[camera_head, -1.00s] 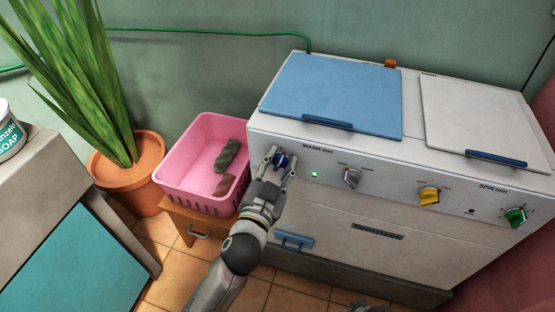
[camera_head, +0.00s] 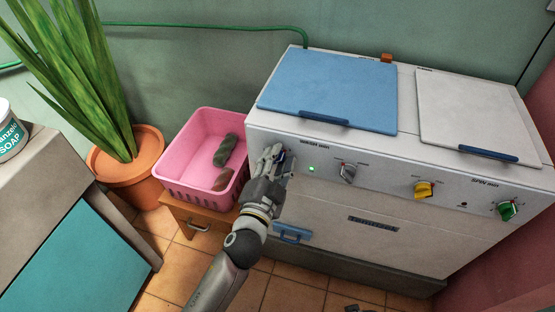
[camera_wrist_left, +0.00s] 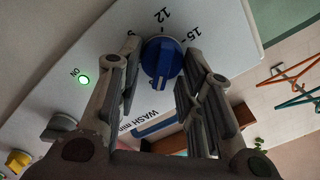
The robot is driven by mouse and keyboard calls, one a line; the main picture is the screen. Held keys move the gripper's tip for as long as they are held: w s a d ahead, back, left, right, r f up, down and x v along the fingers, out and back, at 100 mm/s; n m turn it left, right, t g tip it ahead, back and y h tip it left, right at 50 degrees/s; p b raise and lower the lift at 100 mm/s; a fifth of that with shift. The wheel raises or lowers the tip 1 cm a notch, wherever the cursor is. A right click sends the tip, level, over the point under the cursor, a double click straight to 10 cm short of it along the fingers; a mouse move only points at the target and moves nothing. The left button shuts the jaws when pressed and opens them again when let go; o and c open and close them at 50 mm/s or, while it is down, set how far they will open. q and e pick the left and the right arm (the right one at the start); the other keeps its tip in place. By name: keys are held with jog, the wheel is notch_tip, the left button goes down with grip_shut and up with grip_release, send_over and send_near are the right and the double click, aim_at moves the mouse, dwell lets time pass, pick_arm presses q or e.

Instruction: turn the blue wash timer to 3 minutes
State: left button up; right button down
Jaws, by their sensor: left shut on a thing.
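The blue wash timer knob (camera_wrist_left: 162,62) sits on the white front panel of the washing machine (camera_head: 330,228), below the blue lid. Dial marks 12 and 15 and the words "WASH min" show around it in the left wrist view. My left gripper (camera_head: 276,153) is at the knob, its fingers shut on the knob's two sides; in the left wrist view the gripper (camera_wrist_left: 158,88) frames it. In the head view the fingers mostly hide the knob. I cannot read its exact setting. A small dark part at the head view's bottom edge may be my right gripper (camera_head: 354,308).
A green ON light (camera_head: 311,169) glows right of the timer. Further right are a grey knob (camera_head: 347,172), a yellow knob (camera_head: 423,190) and a green knob (camera_head: 508,210). A pink basket (camera_head: 186,190) stands close on the left, beside a potted plant (camera_head: 130,168).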

pick_arm(q)
jog(key=o, duration=0.9)
jog(key=shift+s+a, duration=0.15)
jog(key=shift+s, duration=0.3)
jog(key=v, duration=1.1)
jog(key=shift+r, duration=0.1)
